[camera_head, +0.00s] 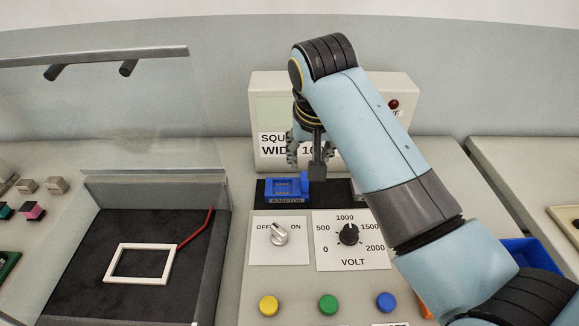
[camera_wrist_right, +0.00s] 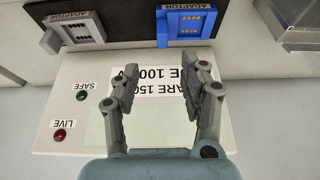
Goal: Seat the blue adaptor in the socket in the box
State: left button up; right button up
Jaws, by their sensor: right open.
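The blue adaptor (camera_head: 284,188) sits on a black strip on the console, label toward the front. It also shows in the right wrist view (camera_wrist_right: 187,24), at the top, beyond the fingertips. My right gripper (camera_head: 305,169) hangs from above, just behind and right of the blue adaptor. In the wrist view my right gripper (camera_wrist_right: 166,72) is open, with nothing between its fingers. A dark-floored box (camera_head: 75,245) stands at the left and holds a white rectangular frame (camera_head: 118,279) with a red rod. I cannot make out a socket. My left gripper is out of view.
A grey adaptor (camera_wrist_right: 77,30) sits on the same strip, mostly hidden by my arm in the head view. An upright sign panel (camera_head: 265,95) with lamps stands behind. A knob (camera_head: 280,235), dial (camera_head: 349,234) and coloured buttons are in front. A clear pane rises by the box.

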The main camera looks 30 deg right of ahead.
aim_at(305, 176)
jog(key=x, duration=0.5)
jog(key=shift+w+d+f, duration=0.1)
jog(key=shift+w+f, duration=0.05)
jog(key=shift+w, duration=0.15)
jog(key=x, duration=0.4)
jog(key=shift+w+f, duration=0.1)
jog(key=shift+f, duration=0.1)
jog(key=shift+w+f, duration=0.1)
jog(key=shift+f, duration=0.3)
jog(key=shift+c, duration=1.5)
grip_shut()
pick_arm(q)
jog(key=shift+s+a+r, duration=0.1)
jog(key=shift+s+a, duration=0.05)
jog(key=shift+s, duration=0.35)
